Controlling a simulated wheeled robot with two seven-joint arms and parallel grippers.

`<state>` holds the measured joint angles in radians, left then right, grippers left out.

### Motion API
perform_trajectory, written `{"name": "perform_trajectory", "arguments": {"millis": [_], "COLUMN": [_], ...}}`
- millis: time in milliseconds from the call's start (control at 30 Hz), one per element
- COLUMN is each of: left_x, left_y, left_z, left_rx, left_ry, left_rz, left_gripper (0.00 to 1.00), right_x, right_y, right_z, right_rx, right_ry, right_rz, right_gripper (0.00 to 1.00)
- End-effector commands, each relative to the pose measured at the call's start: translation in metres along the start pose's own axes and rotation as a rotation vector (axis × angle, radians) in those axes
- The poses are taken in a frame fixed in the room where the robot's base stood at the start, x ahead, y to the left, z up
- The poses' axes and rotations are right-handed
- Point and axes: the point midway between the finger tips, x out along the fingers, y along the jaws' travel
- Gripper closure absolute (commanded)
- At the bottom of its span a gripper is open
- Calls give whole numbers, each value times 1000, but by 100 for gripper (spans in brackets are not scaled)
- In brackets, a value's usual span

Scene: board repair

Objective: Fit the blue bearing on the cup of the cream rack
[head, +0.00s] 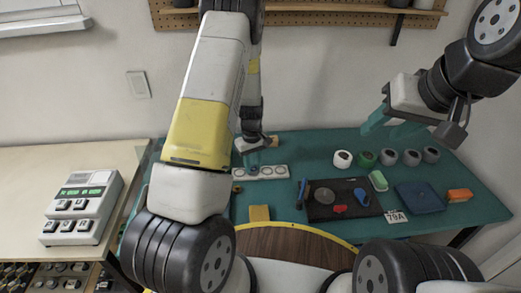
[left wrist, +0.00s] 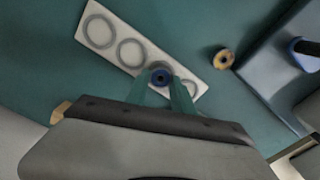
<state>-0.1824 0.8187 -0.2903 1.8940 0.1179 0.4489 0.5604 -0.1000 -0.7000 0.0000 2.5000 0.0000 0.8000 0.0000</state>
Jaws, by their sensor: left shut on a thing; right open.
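The cream rack (head: 273,178) lies on the teal bench mat, with a row of ring-shaped cups; it also shows in the left wrist view (left wrist: 115,42). The blue bearing (left wrist: 160,76) is between the green fingertips of my left gripper (left wrist: 166,84), which is shut on it. In the left wrist view the bearing overlaps the rack between its second ring and the ring at the right end. I cannot tell whether it touches the rack. My right gripper (head: 385,122) is open and empty, above the bench's far right.
A brass-coloured ring (left wrist: 223,58) lies beside the rack. A black tray (head: 350,211) with tools, a blue box (head: 420,197) and an orange block (head: 459,195) are to the right. Several rollers (head: 388,157) stand at the back. A yellow block (head: 259,213) is near the front.

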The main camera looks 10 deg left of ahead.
Motion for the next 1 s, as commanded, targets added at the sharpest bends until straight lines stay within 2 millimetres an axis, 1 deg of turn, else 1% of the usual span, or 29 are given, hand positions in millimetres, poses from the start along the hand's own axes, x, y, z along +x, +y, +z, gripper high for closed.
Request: {"name": "perform_trajectory", "arguments": {"millis": [867, 900, 967, 1000], "left_x": [6, 7, 7, 7], "left_y": [0, 0, -1, -1], "left_z": [1, 1, 1, 1], "left_rx": [0, 0, 0, 0], "left_ry": [-1, -1, -2, -2], "left_rz": [-1, -2, -2, -3], "left_gripper": [100, 69, 57, 49], "right_x": [0, 0, 0, 0], "right_y": [0, 0, 0, 0], "right_z": [0, 0, 0, 0], "right_rx": [0, 0, 0, 0], "right_ry": [0, 0, 0, 0], "right_rz": [0, 0, 0, 0], "right_gripper": [55, 55, 55, 55]}}
